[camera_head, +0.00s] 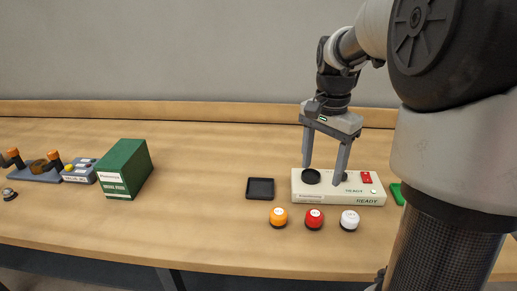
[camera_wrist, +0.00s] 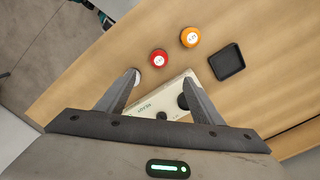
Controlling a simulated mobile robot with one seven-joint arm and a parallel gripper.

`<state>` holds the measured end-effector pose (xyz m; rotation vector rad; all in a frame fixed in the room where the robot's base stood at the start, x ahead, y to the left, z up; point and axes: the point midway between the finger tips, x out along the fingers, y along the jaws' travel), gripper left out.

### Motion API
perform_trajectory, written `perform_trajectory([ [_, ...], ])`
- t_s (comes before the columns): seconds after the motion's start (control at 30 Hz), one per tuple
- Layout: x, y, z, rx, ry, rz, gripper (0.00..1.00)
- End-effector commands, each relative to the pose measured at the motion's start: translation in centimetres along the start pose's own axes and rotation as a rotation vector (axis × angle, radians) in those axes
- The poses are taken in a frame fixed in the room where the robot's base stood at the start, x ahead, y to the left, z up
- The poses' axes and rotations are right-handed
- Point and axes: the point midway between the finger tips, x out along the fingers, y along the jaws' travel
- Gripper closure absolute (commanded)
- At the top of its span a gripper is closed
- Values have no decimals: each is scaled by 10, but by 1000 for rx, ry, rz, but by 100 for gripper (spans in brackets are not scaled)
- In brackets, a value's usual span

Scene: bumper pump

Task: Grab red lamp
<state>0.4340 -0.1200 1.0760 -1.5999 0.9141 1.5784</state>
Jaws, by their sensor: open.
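The red lamp (camera_head: 314,219) is a short round red piece with a white top, standing on the table between an orange lamp (camera_head: 278,217) and a white lamp (camera_head: 349,220). In the wrist view the red lamp (camera_wrist: 158,59) lies beyond the fingertips, near the upper middle. My gripper (camera_head: 324,168) is open and empty, pointing down over the cream box (camera_head: 340,198), behind the red lamp. In the wrist view my gripper (camera_wrist: 162,85) shows its fingers wide apart, and the white lamp is partly hidden by one finger.
A black square tray (camera_head: 260,188) lies left of the cream box. A green box (camera_head: 126,169) and a grey device (camera_head: 80,171) stand farther left. A green piece (camera_head: 397,193) is partly hidden by my arm. The table between tray and green box is clear.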

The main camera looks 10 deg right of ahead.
Motion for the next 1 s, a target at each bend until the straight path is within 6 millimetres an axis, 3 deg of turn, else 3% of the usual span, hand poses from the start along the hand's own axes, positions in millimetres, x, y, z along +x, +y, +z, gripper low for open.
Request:
perform_trajectory([
  [0.53, 106, 0, -3, 26, -17, 6, 39],
  [1.0, 146, 1, -4, 25, -15, 4, 39],
])
